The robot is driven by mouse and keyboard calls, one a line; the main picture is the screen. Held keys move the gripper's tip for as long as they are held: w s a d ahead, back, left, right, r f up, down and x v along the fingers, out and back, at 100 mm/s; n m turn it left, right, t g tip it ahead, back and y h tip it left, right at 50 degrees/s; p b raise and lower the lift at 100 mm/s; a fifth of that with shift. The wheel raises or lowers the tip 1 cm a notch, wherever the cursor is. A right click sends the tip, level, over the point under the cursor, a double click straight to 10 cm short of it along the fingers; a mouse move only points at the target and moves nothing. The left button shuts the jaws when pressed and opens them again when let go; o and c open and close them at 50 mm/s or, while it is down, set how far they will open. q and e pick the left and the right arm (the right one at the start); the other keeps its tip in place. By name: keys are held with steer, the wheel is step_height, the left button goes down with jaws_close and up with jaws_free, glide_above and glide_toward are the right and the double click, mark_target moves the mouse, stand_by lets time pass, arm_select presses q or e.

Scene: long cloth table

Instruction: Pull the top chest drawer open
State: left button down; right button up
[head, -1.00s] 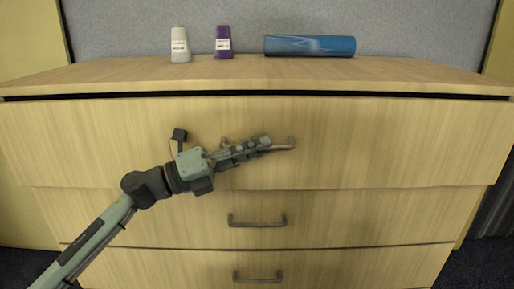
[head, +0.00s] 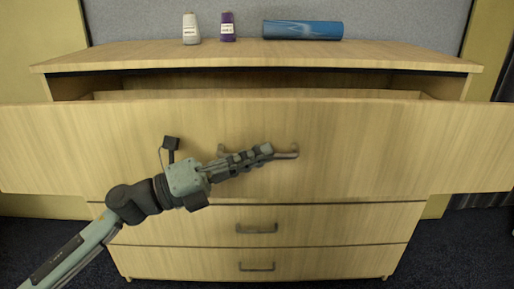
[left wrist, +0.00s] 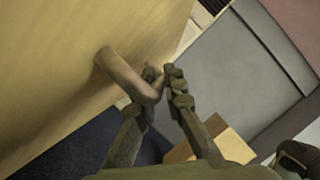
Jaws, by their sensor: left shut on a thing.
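The top chest drawer (head: 350,125) is pulled out from the wooden chest, with a dark gap and the drawer's upper rim showing behind its front. My left gripper (head: 262,152) is at the drawer's metal handle (head: 288,154), shut on it. In the left wrist view the gripper's fingers (left wrist: 160,78) close around the bar of the handle (left wrist: 125,72), near its bend. Part of the handle is hidden by the fingers in the head view. The drawer's inside is mostly hidden behind its front. My right gripper is not in view.
On the chest top (head: 400,60) stand a white bottle (head: 190,30) and a purple bottle (head: 227,28), with a blue cylinder (head: 302,30) lying to their right. Two lower drawers with handles (head: 257,228) are shut. Dark carpet (head: 455,250) shows clear at the lower right.

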arm_select(q)
steer(key=shift+s, duration=0.4)
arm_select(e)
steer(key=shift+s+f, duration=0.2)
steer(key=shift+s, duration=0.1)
arm_select(q)
steer(key=c, duration=1.6)
jaws_free()
steer(key=v, duration=1.2)
steer(key=shift+f, duration=0.1)
